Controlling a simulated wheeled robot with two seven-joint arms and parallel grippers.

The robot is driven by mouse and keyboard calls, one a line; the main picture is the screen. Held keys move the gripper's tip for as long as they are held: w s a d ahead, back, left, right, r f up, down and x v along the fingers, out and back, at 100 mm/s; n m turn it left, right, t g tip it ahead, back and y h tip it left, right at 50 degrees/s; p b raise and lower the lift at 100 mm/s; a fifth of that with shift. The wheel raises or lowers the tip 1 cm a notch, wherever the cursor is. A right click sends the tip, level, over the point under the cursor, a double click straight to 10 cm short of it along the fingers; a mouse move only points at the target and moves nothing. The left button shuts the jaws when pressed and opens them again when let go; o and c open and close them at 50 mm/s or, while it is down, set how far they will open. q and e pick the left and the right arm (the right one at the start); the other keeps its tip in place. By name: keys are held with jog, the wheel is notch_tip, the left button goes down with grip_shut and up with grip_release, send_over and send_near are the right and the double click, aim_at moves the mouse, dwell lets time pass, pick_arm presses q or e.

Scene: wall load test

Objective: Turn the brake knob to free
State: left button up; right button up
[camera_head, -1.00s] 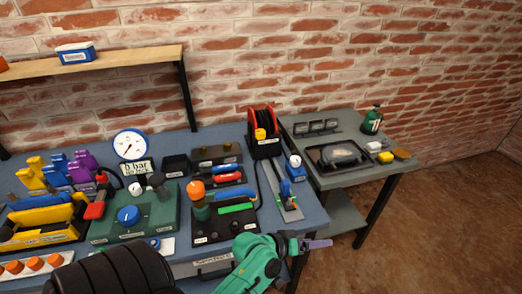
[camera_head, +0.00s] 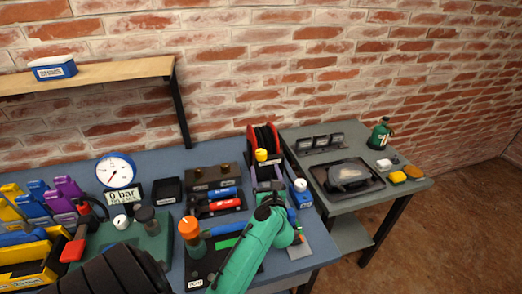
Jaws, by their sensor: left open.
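A red and black reel (camera_head: 252,137) stands at the back right of the blue-grey bench. A yellow knob (camera_head: 261,155) sits on its front; I take it for the brake knob, but its label and setting are too small to read. My left gripper (camera_head: 267,178), with pale purple fingers on a green arm, is just in front of and below this knob. It is open and seems to hold nothing. The arm and gripper hide the lower part of the reel and much of the bench in front. My right gripper is not in view.
A blue item with a white cap (camera_head: 300,187) stands close right of my gripper. An orange-topped post (camera_head: 189,228) and red tools (camera_head: 220,206) are to its left. A side table (camera_head: 407,184) with a tray adjoins on the right. A shelf (camera_head: 110,73) is above left.

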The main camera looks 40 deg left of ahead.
aim_at(262, 157)
pick_arm(q)
jog(key=x, duration=1)
jog(key=shift+a+f+p, duration=0.1)
jog(key=shift+p, duration=0.25)
grip_shut()
